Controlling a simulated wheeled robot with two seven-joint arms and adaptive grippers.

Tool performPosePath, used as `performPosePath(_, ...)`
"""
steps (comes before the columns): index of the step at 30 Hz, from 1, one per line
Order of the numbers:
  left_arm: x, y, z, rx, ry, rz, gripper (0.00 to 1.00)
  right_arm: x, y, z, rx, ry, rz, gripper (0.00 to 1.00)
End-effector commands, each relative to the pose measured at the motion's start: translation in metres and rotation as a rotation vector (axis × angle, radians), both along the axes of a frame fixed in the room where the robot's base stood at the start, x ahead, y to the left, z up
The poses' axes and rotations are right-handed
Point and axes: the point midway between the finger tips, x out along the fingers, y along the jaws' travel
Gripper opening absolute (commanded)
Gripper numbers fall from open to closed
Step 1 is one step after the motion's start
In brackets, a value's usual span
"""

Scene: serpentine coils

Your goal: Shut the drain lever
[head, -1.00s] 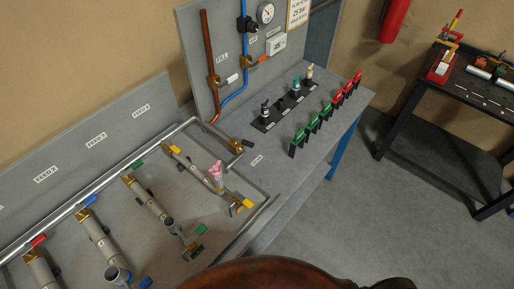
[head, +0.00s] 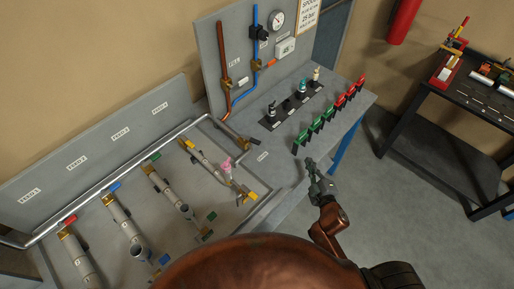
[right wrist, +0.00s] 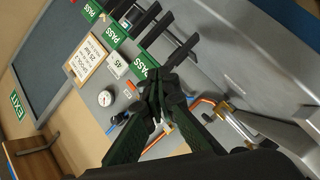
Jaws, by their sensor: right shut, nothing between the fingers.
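A brass valve (head: 237,142) with a dark lever (head: 247,140) sits at the near right end of the grey pipe, by the foot of the upright panel. A small white label (head: 262,156) lies to its right; its text is too small to read, so I cannot confirm this is the drain lever. In the right wrist view a brass valve (right wrist: 226,108) shows right of the fingers. My right gripper (head: 311,163) is shut and empty, above the bench's right edge, apart from the lever. It also shows in the right wrist view (right wrist: 164,86). My left gripper is out of view.
Green and red clip-like tags (head: 318,126) stand in a row along the bench's right edge, close to my right gripper. Several pipe branches with coloured levers, one bearing a pink tag (head: 227,170), lie left. The upright panel (head: 209,62) stands behind.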

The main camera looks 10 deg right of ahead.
Motion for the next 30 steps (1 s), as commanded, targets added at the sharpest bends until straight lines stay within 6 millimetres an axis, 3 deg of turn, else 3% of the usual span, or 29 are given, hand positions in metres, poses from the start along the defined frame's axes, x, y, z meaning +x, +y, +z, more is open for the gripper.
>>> performPosePath(6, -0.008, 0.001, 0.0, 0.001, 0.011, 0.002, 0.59, 0.018, 0.069, 0.021, -0.224, -0.169, 0.285, 0.0)
performPosePath(12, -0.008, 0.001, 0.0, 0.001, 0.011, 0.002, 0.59, 0.009, 0.137, 0.013, -0.402, -0.285, 0.567, 0.0)
performPosePath(15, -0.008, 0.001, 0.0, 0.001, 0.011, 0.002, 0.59, 0.003, 0.154, 0.008, -0.443, -0.313, 0.648, 0.0)
performPosePath(20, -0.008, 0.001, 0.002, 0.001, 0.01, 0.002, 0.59, 0.007, 0.167, 0.006, -0.462, -0.326, 0.685, 0.0)
performPosePath(30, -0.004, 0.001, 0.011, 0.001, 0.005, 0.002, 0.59, 0.059, 0.203, 0.008, -0.459, -0.327, 0.682, 0.0)
